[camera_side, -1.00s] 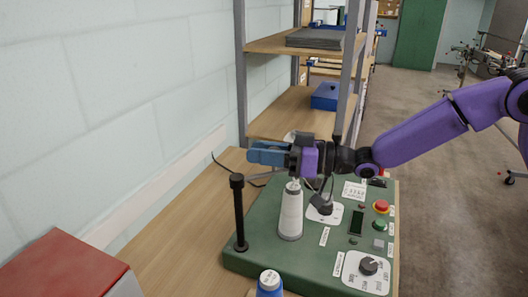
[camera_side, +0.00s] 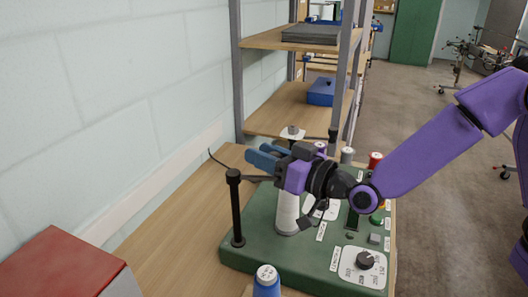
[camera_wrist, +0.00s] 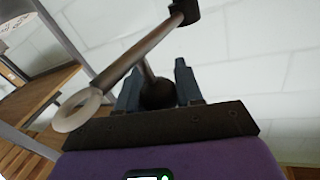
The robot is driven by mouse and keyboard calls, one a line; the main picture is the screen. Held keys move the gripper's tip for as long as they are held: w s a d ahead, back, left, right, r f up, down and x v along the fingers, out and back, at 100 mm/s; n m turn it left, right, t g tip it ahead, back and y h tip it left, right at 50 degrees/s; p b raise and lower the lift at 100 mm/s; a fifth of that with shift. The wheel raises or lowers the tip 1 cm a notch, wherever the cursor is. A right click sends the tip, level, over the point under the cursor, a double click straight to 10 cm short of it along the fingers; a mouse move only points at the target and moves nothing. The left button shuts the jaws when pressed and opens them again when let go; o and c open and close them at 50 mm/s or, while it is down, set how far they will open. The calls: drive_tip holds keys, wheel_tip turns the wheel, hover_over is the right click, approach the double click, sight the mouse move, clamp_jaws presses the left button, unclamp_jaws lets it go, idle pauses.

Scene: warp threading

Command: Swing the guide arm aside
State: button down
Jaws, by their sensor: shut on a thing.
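The green machine base (camera_side: 310,262) carries a black upright post (camera_side: 236,210) at its left and a white yarn cone (camera_side: 287,213). The guide arm (camera_side: 256,179) is a thin bar running from the top of the post toward my gripper. In the wrist view the guide arm (camera_wrist: 135,52) crosses above my fingers and ends in a pale ring (camera_wrist: 76,110) at left. My gripper (camera_side: 263,156) is above and left of the cone. In the wrist view my gripper (camera_wrist: 158,85) is shut on a dark knob (camera_wrist: 158,94) under the guide arm.
A dial (camera_side: 365,262) and buttons sit at the base's right. Several spools, including a red one (camera_side: 375,160), stand behind. A blue spool (camera_side: 266,280) is in front, a red box (camera_side: 62,265) at front left. A shelf rack (camera_side: 290,120) stands behind; the wall is left.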

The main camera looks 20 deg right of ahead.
drive_tip(key=shift+s+a+r+m+t+h, duration=0.1)
drive_tip(key=shift+s+a+m+t+h, duration=0.35)
drive_tip(key=shift+m+h, duration=0.9)
drive_tip(key=shift+s+a+f+m+t+h, duration=0.2)
drive_tip(key=shift+s+m+h, duration=0.45)
drive_tip(key=shift+h, duration=1.25)
drive_tip(key=shift+s+a+r+m+t+h, duration=0.2)
drive_tip(key=shift+s+a+m+t+h, duration=0.2)
drive_tip(key=shift+m+h, duration=1.05)
drive_tip(key=shift+h, duration=0.5)
drive_tip(key=c, duration=0.8)
unclamp_jaws()
drive_tip(key=shift+o, duration=0.2)
drive_tip(key=shift+s, duration=0.1)
drive_tip(key=s+a, duration=0.1)
drive_tip(key=s, duration=1.6)
drive_tip(key=shift+a, duration=0.2)
